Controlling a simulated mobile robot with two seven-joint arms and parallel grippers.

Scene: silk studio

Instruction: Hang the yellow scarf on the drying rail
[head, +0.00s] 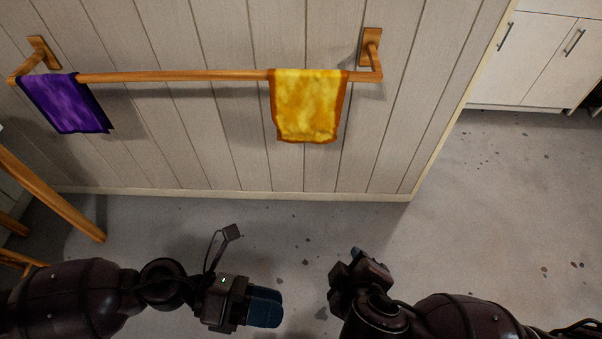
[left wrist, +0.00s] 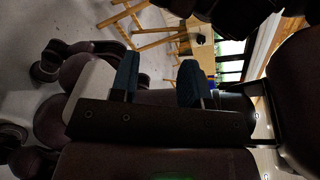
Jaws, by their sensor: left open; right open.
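The yellow scarf (head: 308,105), with an orange border, hangs over the right part of the wooden drying rail (head: 185,76) in the head view. It drapes down flat against the wall side, apart from both grippers. My left gripper (head: 264,307) is low in the head view, well below the rail, open and empty. Its two blue fingers also show apart in the left wrist view (left wrist: 158,82), with nothing between them. My right gripper (head: 366,262) is low and right of the left one, open, with no cloth seen in it.
A purple scarf (head: 65,103) hangs at the left end of the rail. A wooden trestle leg (head: 55,195) stands at the left edge. White cabinets (head: 530,58) are at the upper right. The floor (head: 480,220) between my arms and the wall is clear.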

